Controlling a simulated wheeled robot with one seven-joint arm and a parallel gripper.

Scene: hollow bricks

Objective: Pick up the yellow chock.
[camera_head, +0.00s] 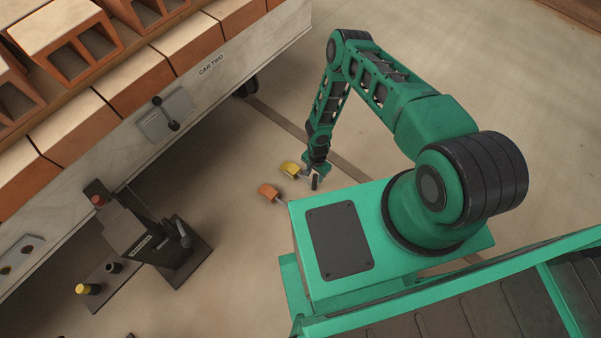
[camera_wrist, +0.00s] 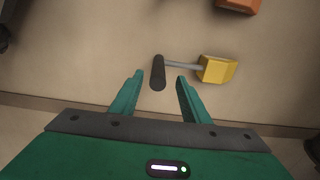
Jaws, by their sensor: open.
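The yellow chock (camera_head: 290,168) lies on the floor beside my gripper (camera_head: 315,182) in the head view. In the wrist view the yellow chock (camera_wrist: 217,69) is a wedge-shaped block to the right, joined by a thin grey rod to a dark handle (camera_wrist: 158,73). My gripper (camera_wrist: 160,85) is open, its two green fingers on either side of the handle's near end. I cannot tell whether the handle is fully between the fingers or still below them. In the head view my gripper partly hides the handle.
An orange chock (camera_head: 269,192) lies near the yellow one; its edge also shows at the top of the wrist view (camera_wrist: 238,4). A car marked "CAR TWO" (camera_head: 211,66), loaded with bricks, stands at left. A dark stand (camera_head: 150,240) is at lower left.

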